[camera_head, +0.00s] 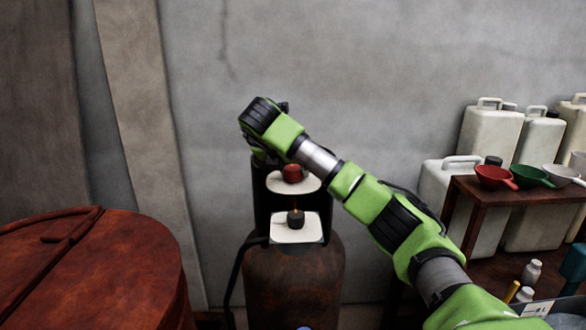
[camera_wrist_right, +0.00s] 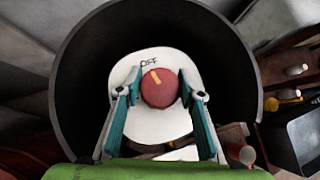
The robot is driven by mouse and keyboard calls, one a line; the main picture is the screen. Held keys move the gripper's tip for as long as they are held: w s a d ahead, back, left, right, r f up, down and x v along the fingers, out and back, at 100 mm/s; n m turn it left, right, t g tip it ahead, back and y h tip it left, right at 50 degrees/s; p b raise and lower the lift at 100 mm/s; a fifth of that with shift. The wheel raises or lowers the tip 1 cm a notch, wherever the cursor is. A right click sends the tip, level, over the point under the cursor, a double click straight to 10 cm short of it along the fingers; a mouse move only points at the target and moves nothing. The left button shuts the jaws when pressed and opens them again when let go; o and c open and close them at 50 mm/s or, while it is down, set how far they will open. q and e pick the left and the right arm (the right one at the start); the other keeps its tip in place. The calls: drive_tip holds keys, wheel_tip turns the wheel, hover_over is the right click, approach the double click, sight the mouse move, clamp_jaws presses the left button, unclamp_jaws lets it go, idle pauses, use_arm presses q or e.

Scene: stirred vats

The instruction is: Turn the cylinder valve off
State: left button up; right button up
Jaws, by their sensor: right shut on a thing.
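The cylinder (camera_head: 294,285) is a rusty brown gas bottle with a dark collar around its top, against the wall. A round red knob (camera_head: 293,172), the valve, sits on a white plate (camera_head: 306,186) inside the collar. In the right wrist view the red knob (camera_wrist_right: 159,93) has a yellow mark pointing up and slightly left, toward the lettering OFF on the white plate (camera_wrist_right: 160,130). My right gripper (camera_wrist_right: 160,96) has its teal fingers on both sides of the knob, shut on it. In the head view its fingers are mostly hidden. My left gripper is not in view.
A smaller dark knob (camera_head: 295,219) sits on a lower white plate (camera_head: 283,235). A large rust-red vat (camera_head: 120,260) stands at left. At right, a wooden table (camera_head: 535,194) holds red, green and white funnels, with several pale canisters (camera_head: 490,130) behind.

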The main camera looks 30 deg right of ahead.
drive_tip(key=shift+r+m+g+h, duration=0.1)
drive_tip(key=shift+m+g+h, duration=0.4)
drive_tip(key=shift+m+g, duration=0.6)
drive_tip(key=shift+m+p, duration=0.3)
drive_tip(key=shift+m, duration=0.1)
drive_tip(key=o, duration=1.1)
drive_tip(key=shift+v, duration=5.9)
drive_tip(key=shift+s+a, duration=0.1)
